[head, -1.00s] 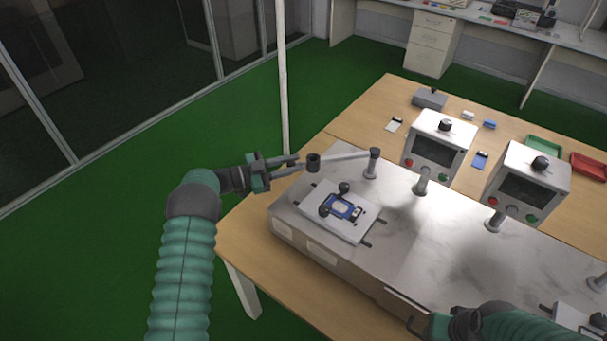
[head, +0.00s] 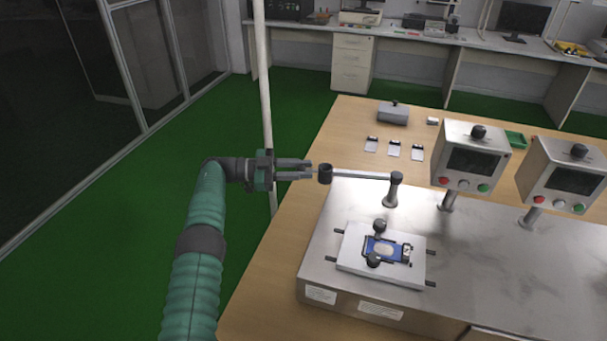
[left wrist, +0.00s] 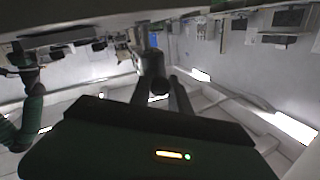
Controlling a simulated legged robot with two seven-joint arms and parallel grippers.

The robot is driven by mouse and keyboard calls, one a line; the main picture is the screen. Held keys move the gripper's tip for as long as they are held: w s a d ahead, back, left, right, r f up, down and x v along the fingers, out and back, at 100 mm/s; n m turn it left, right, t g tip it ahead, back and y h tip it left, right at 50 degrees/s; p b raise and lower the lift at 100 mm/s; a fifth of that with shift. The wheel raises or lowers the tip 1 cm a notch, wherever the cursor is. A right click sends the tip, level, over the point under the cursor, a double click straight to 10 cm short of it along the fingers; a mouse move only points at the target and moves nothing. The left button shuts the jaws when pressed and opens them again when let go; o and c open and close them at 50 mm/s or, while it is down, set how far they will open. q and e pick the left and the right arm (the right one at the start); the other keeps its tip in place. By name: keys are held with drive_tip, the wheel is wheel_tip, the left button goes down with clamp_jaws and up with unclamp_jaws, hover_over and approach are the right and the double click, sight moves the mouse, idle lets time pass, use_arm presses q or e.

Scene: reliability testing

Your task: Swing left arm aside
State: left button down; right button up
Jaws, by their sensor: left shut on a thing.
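The left swing arm (head: 362,175) is a pale metal bar. It runs from a post (head: 396,188) on the metal test bench out to the left, ending in a black knob (head: 325,174) near the bench's far left edge. My left gripper (head: 310,171) comes in from the left, with its fingers shut on the knob end. In the left wrist view a dark cylinder (left wrist: 152,62) stands at the fingertips. A white fixture plate (head: 352,262) holding a blue device (head: 384,250) with black knobs lies in front, clear of the bar. My right gripper is out of view.
Two control boxes with screens, the left one (head: 468,158) and the right one (head: 562,178), stand right of the post. Small cards (head: 394,148) and a grey box (head: 393,114) lie on the wooden table behind. A white pole (head: 265,80) rises behind my gripper.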

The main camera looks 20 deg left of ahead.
use_arm(q)
drive_tip(key=shift+a, duration=0.15)
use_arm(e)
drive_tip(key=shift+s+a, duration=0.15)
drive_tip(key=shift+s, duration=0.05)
use_arm(q)
drive_tip(key=shift+w+r, duration=0.1)
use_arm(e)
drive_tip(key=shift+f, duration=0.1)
use_arm(q)
drive_tip(key=shift+r, duration=0.1)
drive_tip(key=c, duration=1.5)
unclamp_jaws()
drive_tip(key=shift+o, duration=1.2)
drive_tip(key=shift+w, duration=0.2)
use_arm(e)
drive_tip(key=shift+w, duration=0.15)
use_arm(q)
drive_tip(key=shift+o, duration=0.3)
drive_tip(key=shift+a+f, duration=0.1)
drive_tip(key=shift+f, duration=0.15)
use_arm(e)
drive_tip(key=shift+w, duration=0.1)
use_arm(q)
drive_tip(key=shift+r, duration=0.1)
